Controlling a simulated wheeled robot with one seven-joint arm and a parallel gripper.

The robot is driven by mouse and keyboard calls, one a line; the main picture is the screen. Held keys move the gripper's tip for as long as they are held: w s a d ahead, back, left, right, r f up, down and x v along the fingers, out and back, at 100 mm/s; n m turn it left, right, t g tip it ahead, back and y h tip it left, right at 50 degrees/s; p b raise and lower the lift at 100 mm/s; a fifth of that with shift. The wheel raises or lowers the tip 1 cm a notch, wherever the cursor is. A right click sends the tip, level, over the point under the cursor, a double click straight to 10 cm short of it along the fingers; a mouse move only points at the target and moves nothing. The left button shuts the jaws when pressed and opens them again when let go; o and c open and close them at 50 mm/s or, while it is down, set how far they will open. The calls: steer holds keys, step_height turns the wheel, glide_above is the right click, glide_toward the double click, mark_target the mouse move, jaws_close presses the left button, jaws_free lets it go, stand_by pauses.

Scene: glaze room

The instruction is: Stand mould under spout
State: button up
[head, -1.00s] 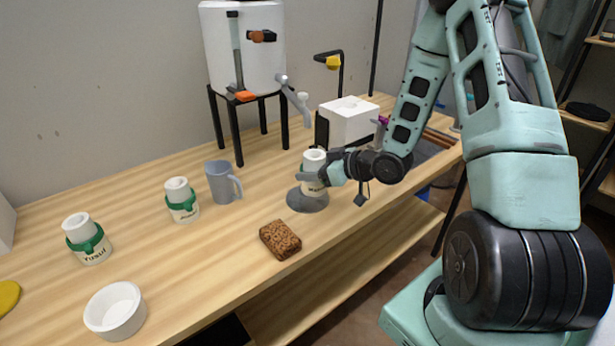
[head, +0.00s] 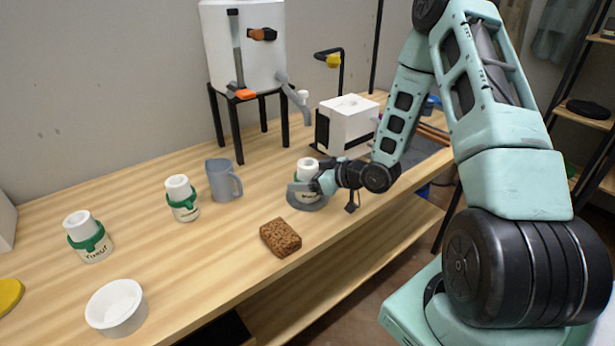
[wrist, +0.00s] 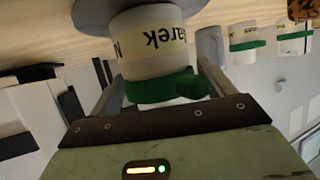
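A white mould (head: 307,167) with a green band and dark lettering stands upright on a round grey disc (head: 321,205). Its lettering, partly cut off, reads "arek" in the wrist view (wrist: 150,45). My gripper (head: 312,188) reaches it from the right, with a finger along each side; in the wrist view the fingers (wrist: 160,85) lie close against it and look shut on it. The spout (head: 301,97) of the white tank (head: 245,50) hangs above and behind the disc in the head view. Whether it is exactly over the mould I cannot tell.
Two similar banded moulds (head: 181,190) (head: 92,245) stand to the left. A grey-blue mug (head: 222,182), a brown sponge-like block (head: 280,238) and a white bowl (head: 116,308) are on the wooden bench. A white box-shaped device (head: 347,122) stands behind my gripper.

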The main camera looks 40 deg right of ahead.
steer(key=shift+r, duration=0.2)
steer(key=v, duration=1.2)
stand_by(0.4)
